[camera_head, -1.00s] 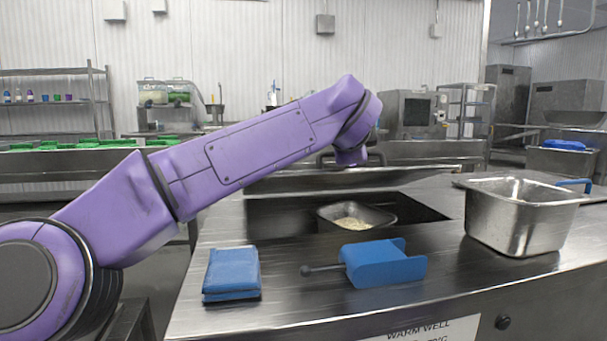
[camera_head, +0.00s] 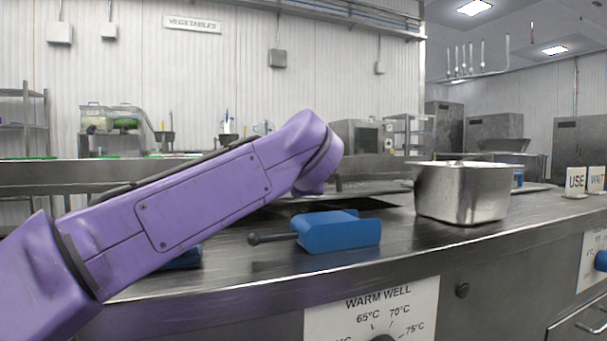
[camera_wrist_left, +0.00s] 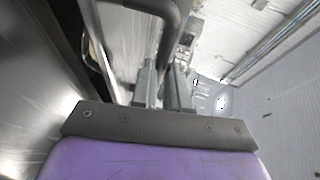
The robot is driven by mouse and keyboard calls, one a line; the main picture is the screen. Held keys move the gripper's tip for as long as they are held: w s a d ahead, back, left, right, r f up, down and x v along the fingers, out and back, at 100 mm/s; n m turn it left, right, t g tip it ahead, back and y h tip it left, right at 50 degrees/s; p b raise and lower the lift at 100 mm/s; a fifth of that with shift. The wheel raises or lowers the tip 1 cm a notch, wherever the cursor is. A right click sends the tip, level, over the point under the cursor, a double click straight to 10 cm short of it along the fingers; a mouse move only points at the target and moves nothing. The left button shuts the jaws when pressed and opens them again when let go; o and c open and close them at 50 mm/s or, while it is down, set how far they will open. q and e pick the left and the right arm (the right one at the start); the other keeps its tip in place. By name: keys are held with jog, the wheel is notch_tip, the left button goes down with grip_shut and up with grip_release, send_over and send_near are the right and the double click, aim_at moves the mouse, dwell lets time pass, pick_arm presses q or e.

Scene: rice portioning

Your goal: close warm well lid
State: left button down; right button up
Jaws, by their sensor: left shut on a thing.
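My left gripper is hidden behind my purple wrist in the head view. In the left wrist view its fingers (camera_wrist_left: 163,88) are closed around a dark bar-shaped handle (camera_wrist_left: 170,25) that appears to belong to the warm well lid. In the head view the metal lid (camera_head: 378,187) shows as a thin strip behind the well; its exact tilt is unclear. The warm well opening (camera_head: 372,203) shows as a dark gap in the counter, partly covered by my arm and a blue scoop. The inside of the well is hidden. My right gripper is not in view.
The blue scoop (camera_head: 340,231) with a dark handle lies on the counter (camera_head: 290,273) in front of the well. A blue folded item (camera_head: 186,258) is mostly behind my arm. A steel pan (camera_head: 463,195) stands to the right. USE and WAIT signs (camera_head: 577,182) are farther right.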

pick_arm(q)
jog(key=shift+d, duration=0.1)
jog(key=c, duration=1.2)
grip_release()
jog(key=shift+f, duration=0.1)
jog(key=shift+c, duration=0.2)
jog(key=shift+o, duration=0.6)
jog(key=shift+w+d, duration=0.1)
jog(key=shift+d, duration=0.05)
jog(key=shift+a, duration=0.2)
jog(key=v, duration=1)
jog(key=shift+s+b, duration=0.3)
jog(key=shift+b, duration=0.1)
